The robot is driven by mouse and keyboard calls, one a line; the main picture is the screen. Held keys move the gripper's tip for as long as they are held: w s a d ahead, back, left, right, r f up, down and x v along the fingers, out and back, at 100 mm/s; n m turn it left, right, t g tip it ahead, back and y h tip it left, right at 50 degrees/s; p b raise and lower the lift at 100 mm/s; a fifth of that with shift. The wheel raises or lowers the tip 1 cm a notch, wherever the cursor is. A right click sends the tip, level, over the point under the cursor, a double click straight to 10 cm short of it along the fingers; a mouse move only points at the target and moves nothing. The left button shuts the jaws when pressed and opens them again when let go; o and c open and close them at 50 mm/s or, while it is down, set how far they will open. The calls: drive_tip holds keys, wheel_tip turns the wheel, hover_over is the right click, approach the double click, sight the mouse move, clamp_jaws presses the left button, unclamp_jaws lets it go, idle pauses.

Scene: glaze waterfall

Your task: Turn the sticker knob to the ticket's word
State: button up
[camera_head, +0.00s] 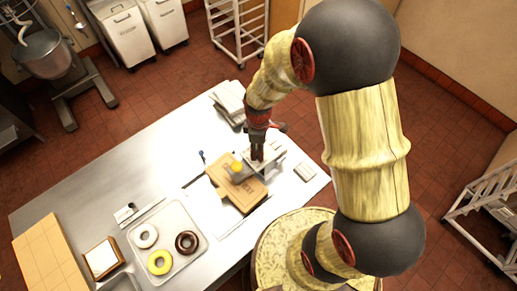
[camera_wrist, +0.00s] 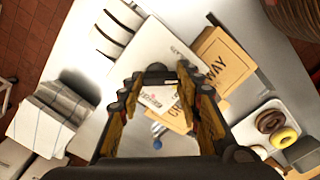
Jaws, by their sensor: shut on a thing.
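My gripper (camera_head: 257,158) points down at a small grey machine (camera_head: 273,153) on the steel table. It is shut at the machine, apparently on the sticker knob, which the fingers mostly hide. In the wrist view, my gripper's two fingers (camera_wrist: 168,115) stand on either side of a pale label with small print (camera_wrist: 156,97). I cannot read this print or tell where the knob points. A brown cardboard box (camera_head: 247,194) lies beside the machine. The wrist view shows the box (camera_wrist: 222,62) printed with "WAY", the rest being cut off. No ticket can be told for certain.
A tray (camera_head: 196,258) of doughnuts stands at the front left, near a wooden-edged box (camera_head: 103,257). A pale stack (camera_head: 229,100) lies behind the machine and a small pale block (camera_head: 305,172) to its right.

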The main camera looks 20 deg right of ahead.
drive_tip(key=m, duration=0.4)
drive_tip(key=shift+w+b, duration=0.1)
drive_tip(key=shift+b, duration=0.25)
drive_tip(key=m, duration=0.5)
drive_tip(key=shift+a+b, duration=0.1)
drive_tip(key=shift+b, duration=0.25)
drive_tip(key=m, duration=0.4)
drive_tip(key=shift+w+m+b, duration=0.1)
drive_tip(key=shift+m+b, duration=0.2)
drive_tip(key=m, duration=0.4)
drive_tip(key=shift+w+m, duration=0.1)
drive_tip(key=shift+m, duration=0.2)
drive_tip(key=o, duration=1.2)
drive_tip(key=shift+c, duration=0.2)
drive_tip(key=shift+r, duration=0.1)
